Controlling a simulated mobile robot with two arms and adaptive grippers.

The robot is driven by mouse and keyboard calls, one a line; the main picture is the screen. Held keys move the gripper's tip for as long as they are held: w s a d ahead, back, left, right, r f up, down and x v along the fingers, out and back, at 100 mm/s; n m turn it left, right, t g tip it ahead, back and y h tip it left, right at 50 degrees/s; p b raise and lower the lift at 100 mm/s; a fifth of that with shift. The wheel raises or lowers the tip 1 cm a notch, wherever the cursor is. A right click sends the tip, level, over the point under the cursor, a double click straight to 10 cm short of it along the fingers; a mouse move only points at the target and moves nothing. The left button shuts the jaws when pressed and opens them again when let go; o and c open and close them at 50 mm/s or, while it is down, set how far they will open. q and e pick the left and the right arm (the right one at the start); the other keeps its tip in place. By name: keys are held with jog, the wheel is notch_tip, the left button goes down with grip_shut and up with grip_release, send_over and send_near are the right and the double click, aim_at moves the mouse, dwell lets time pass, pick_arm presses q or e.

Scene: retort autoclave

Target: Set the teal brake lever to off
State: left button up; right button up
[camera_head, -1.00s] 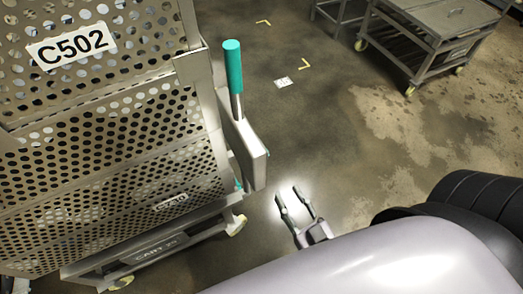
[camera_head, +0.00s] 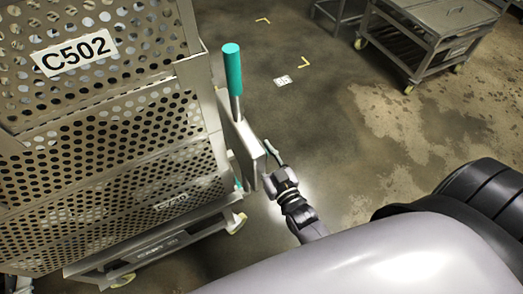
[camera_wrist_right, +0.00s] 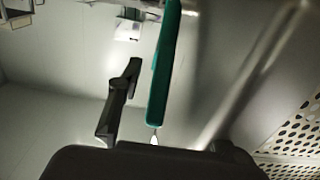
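The brake lever has a teal cylindrical handle (camera_head: 232,68) on a metal rod. It stands nearly upright above a flat metal box (camera_head: 246,150) on the cart's right side. In the right wrist view the teal handle (camera_wrist_right: 163,75) runs lengthwise up the picture, to the right of one dark finger. My right gripper (camera_head: 266,165) is open and empty, beside the box and below the handle, apart from the handle. Its other finger is not clear in the wrist view. My left gripper is not in view.
The perforated metal cart (camera_head: 100,140) labelled C502 fills the left. A steel trolley (camera_head: 430,45) stands at the upper right. Open floor (camera_head: 325,110) lies between them, with yellow corner marks. A perforated panel (camera_wrist_right: 295,135) shows at the wrist view's lower right.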

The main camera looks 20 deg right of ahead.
jog(key=shift+c, duration=0.4)
grip_shut()
dwell(0.5)
